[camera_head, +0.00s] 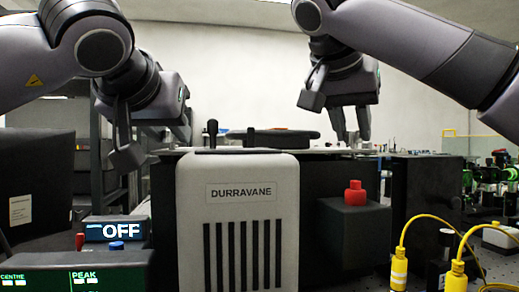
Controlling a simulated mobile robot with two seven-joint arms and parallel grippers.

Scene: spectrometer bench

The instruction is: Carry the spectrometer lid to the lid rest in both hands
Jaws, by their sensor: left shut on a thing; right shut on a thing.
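The spectrometer lid (325,149) shows nearly edge-on as a thin pale strip behind the grey DURRAVANE unit, level with its top. A dark, low round part (282,138) sits above the strip. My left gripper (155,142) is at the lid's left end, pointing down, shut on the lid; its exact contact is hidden. My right gripper (351,139) points down at the right part of the lid and is shut on it; the grip is small and partly hidden. I cannot tell whether the lid is clear of the dark body below. I cannot pick out the lid rest.
The grey DURRAVANE unit (239,192) stands in front. A red knob (354,192) tops a dark box to its right. An OFF display (117,229) stands at left. Yellow cables (399,268) and green-lit optics (490,178) are at right.

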